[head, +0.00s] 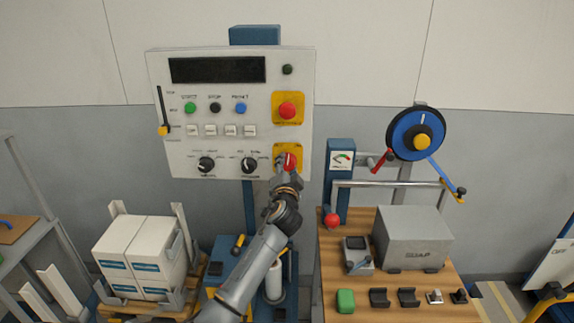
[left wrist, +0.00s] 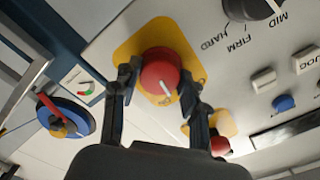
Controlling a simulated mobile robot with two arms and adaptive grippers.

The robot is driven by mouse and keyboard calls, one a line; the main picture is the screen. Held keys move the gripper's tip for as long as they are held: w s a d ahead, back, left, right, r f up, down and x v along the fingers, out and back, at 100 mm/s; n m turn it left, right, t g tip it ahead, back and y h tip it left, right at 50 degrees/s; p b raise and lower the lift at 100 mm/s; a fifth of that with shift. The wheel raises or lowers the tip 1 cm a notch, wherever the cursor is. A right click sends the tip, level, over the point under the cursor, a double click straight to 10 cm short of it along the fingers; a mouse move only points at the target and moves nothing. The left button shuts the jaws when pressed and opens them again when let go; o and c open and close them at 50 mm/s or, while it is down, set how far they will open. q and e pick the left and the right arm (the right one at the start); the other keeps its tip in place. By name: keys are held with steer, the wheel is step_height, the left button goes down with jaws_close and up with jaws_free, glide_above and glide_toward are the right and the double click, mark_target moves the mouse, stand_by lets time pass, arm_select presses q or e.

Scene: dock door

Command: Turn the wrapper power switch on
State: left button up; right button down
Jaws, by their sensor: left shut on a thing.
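The wrapper power switch is a red rotary knob (head: 291,160) with a white pointer line on a yellow plate, at the lower right of the pale control panel (head: 220,130). My left gripper (head: 286,168) reaches up to it from below and partly covers it. In the left wrist view the red knob (left wrist: 161,70) sits between the two dark fingers of the left gripper (left wrist: 158,88), which is shut on it. The white line shows near the knob's lower middle there. My right gripper is not in view.
Above the switch is a red emergency-type button (head: 287,110) on its own yellow plate. Two black dials (head: 249,165) lie left of the switch. A wooden table (head: 400,297) with a grey soap box (head: 413,237) stands at right, and white cartons (head: 140,257) at left.

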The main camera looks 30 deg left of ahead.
arm_select(q)
steer(key=m+p, duration=0.2)
steer(key=m, duration=0.3)
steer(key=shift+m+p, duration=0.3)
steer(key=shift+m, duration=0.8)
steer(key=o, duration=1.2)
steer(key=shift+c, duration=0.2)
steer(key=v, duration=1.2)
